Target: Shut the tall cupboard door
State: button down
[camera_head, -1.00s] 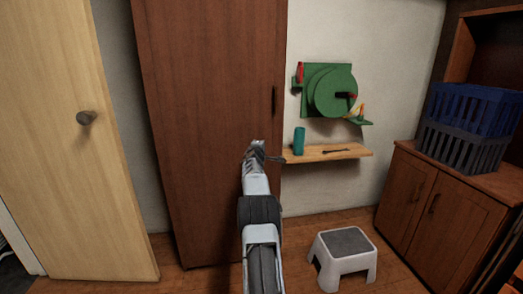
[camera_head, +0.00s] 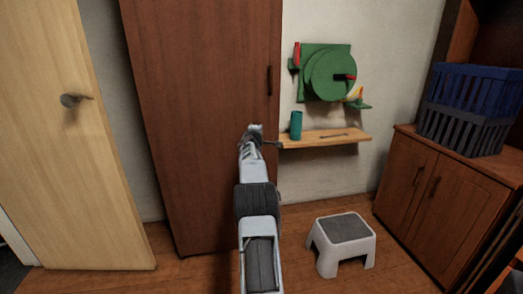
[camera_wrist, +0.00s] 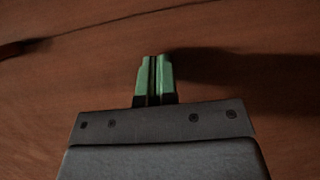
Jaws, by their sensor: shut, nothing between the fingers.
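The tall cupboard door (camera_head: 205,90) is a dark reddish-brown panel left of centre in the head view, with a dark vertical handle (camera_head: 269,80) near its right edge. It looks flush, with no gap showing; whether it is fully shut I cannot tell. My gripper (camera_head: 254,128) is in front of the door, below the handle and near the right edge. In the wrist view the green fingertips (camera_wrist: 155,62) are together and empty, with brown wood grain (camera_wrist: 230,40) filling the view beyond. Whether they touch the wood I cannot tell.
A pale door (camera_head: 60,150) with a knob stands at left. A wooden shelf (camera_head: 335,140) holding a teal cup (camera_head: 296,125) is right of the cupboard. A white step stool (camera_head: 325,262) stands on the floor at right. A low cabinet (camera_head: 430,190) bears dark crates (camera_head: 470,100).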

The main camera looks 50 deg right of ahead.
jog(key=s+a+b, duration=0.7)
jog(key=s+a, duration=0.2)
jog(key=s, duration=0.1)
jog(key=shift+r, duration=0.4)
jog(key=s+a+r+m+g+y+p, duration=0.1)
jog(key=a+r+m+y+p, duration=0.15)
jog(key=a+r+p, duration=0.65)
jog(key=s+a+r+m+g+y+p, duration=0.1)
jog(key=a+r+m+p, duration=0.2)
jog(key=a+r+p, duration=0.6)
jog(key=s+a+r+g+y+p, duration=0.1)
jog(key=s+a+y+p, duration=0.3)
jog(key=a+p, duration=0.4)
jog(key=s+a+g+y+p, duration=0.1)
jog(key=s+a+y+p, duration=0.3)
jog(key=a+p, duration=0.4)
jog(key=s+a+r+g+y+p, duration=0.1)
jog(key=s+a+y+p, duration=0.3)
jog(key=a, duration=1.2)
jog(key=s+p, duration=0.2)
jog(key=p, duration=0.2)
jog(key=shift+s+r, duration=0.3)
jog(key=shift+d, duration=0.15)
